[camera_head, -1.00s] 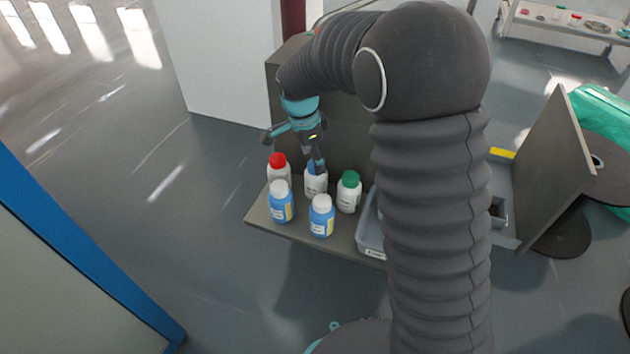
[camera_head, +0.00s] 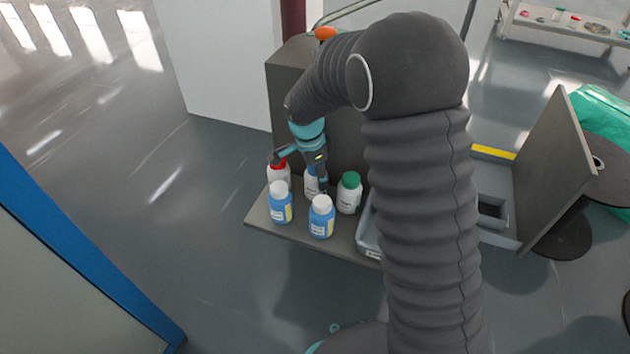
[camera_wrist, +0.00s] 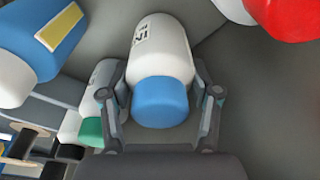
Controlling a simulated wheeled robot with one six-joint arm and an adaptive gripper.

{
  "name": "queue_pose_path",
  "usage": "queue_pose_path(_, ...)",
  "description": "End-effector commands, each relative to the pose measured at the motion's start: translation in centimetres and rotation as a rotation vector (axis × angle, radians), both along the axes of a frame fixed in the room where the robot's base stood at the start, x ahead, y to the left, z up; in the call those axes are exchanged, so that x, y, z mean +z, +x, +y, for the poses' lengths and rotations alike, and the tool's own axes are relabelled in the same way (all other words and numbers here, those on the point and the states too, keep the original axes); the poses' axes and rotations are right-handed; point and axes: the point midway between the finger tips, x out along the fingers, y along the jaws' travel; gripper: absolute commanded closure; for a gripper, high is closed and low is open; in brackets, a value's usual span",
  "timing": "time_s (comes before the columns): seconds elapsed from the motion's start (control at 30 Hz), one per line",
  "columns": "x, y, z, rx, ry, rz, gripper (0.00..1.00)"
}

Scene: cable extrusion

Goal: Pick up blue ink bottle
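A white bottle with a blue cap stands in the back row on the grey shelf (camera_head: 288,228); in the head view this blue-capped bottle (camera_head: 311,184) is partly hidden by my gripper (camera_head: 301,172). In the wrist view the blue-capped bottle (camera_wrist: 161,62) lies between my two fingers, cap toward the palm. The fingers are spread, with a visible gap beside the cap on each side. My gripper is open and comes down over the bottle from above.
A red-capped bottle (camera_head: 279,172) is close on the left, a green-capped bottle (camera_head: 349,194) on the right. Two blue bottles with white caps (camera_head: 281,206) (camera_head: 321,219) stand in front. A grey tray (camera_head: 368,238) is to the right, and a grey panel rises behind.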

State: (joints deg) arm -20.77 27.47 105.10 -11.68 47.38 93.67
Motion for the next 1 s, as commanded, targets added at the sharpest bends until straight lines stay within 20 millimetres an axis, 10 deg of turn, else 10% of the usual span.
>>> queue_pose_path(0.1,0.0,0.0,0.0,0.000,0.000,0.000,0.82)
queue_pose_path(0.57,1.1,-0.4,0.2,0.000,0.001,-0.003,0.82)
queue_pose_path(1.0,8.7,-0.3,0.2,0.001,0.002,-0.004,0.82)
